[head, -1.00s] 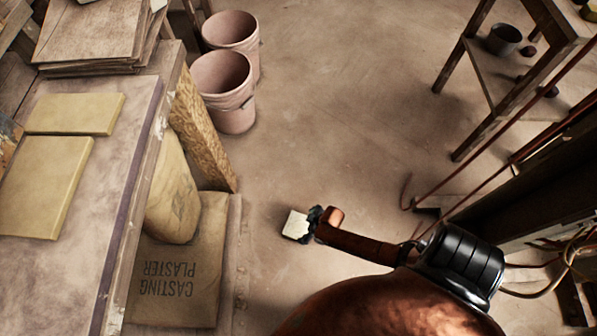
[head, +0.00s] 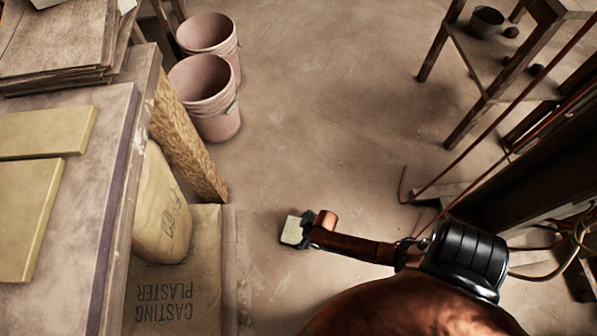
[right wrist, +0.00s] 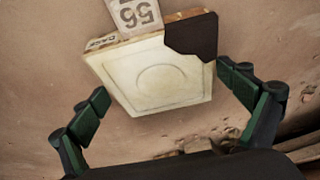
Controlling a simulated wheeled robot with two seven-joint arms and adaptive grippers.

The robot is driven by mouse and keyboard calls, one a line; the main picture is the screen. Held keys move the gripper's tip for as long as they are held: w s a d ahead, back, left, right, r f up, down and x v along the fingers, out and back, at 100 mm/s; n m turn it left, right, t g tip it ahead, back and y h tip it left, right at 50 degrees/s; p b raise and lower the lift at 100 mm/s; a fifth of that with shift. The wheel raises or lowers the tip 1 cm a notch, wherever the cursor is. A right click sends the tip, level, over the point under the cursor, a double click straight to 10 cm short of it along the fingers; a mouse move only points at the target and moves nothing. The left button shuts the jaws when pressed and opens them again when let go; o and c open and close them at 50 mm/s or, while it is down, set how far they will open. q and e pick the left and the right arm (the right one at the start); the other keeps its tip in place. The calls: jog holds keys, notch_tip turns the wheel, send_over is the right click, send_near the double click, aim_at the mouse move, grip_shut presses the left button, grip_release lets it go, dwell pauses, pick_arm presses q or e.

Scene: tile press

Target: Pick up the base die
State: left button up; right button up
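The base die (right wrist: 155,80) is a pale cream slab with a round outline on its face, a brownish edge, a dark patch at one corner and a white tag marked 56 (right wrist: 137,14) at its far side. My right gripper (right wrist: 162,80) has its two green-padded fingers at opposite sides of the die, tips against its edges. In the head view the die (head: 292,231) shows as a small pale block at the tip of my right gripper (head: 303,229), over the floor. My left gripper is not in view.
A workbench (head: 75,215) with yellowish slabs (head: 28,215) stands at left. A casting plaster bag (head: 180,300) lies beside it. Pink buckets (head: 205,100) stand behind. A wooden stand (head: 500,85) and dark machinery (head: 535,190) are at right. The middle floor is clear.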

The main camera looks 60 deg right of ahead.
jog(key=c, duration=1.1)
jog(key=shift+c, duration=1.2)
jog(key=shift+w+r, duration=0.1)
jog(key=shift+r, duration=0.1)
